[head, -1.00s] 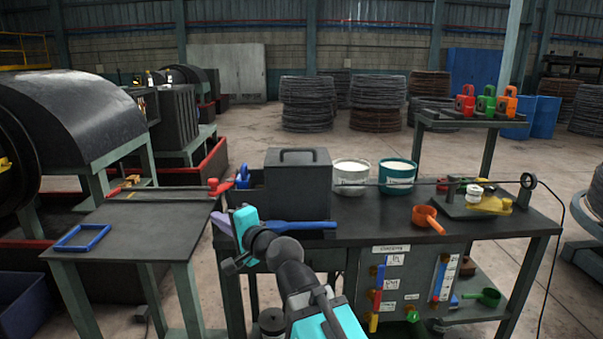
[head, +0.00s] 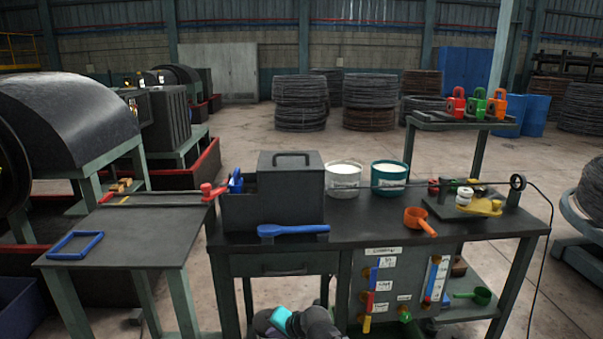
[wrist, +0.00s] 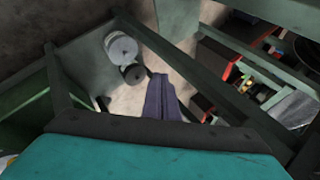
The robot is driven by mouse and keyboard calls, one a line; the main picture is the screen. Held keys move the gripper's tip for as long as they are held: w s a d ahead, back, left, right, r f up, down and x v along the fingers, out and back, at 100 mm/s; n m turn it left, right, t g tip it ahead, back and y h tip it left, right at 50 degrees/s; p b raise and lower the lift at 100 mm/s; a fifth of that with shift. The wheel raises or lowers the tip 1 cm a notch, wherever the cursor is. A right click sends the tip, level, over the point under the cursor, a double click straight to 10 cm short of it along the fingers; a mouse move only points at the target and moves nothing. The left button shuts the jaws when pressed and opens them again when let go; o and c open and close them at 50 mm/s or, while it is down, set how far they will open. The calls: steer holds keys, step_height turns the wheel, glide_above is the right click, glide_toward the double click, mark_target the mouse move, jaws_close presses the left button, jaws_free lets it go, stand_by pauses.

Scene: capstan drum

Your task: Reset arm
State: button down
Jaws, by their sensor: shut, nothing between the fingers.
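My gripper (wrist: 161,90) shows in the wrist view as dark purple fingers close together, with nothing between them. In the head view only a folded part of my arm shows at the bottom edge, below the front of the workbench (head: 290,243); the fingertips are hidden there.
The bench carries a dark lidded box (head: 290,190), a blue tool (head: 293,230), a white bucket (head: 343,182), a teal bucket (head: 388,182) and an orange scoop (head: 420,220). A side table (head: 130,240) holds a blue frame (head: 75,245). Grey cylinders (wrist: 122,48) and bench framing surround the gripper's view.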

steer(key=s+d+f+n+g+h, duration=0.1)
steer(key=s+d+f+g, duration=0.1)
steer(key=s+d+f, duration=0.3)
steer(key=s+d+f+g+h, duration=0.1)
steer(key=s+d+f, duration=0.15)
steer(key=f, duration=0.55)
steer(key=s+d+f+n+g+h+p, duration=0.1)
steer(key=s+d+f+g, duration=0.1)
steer(key=s+d+f, duration=0.4)
steer(key=s+d+f+n+g+h, duration=0.1)
steer(key=s+d+f+g, duration=0.2)
steer(key=s, duration=1)
steer(key=s+d+f+n+g+h+p, duration=0.1)
steer(key=s+d+f+g+h, duration=0.1)
steer(key=s+d+f, duration=0.6)
steer(key=s+g, duration=0.1)
steer(key=s, duration=0.1)
steer(key=shift+s+d+f+n+p, duration=0.3)
steer(key=shift+d+f+n, duration=0.05)
steer(key=shift+d+n, duration=0.05)
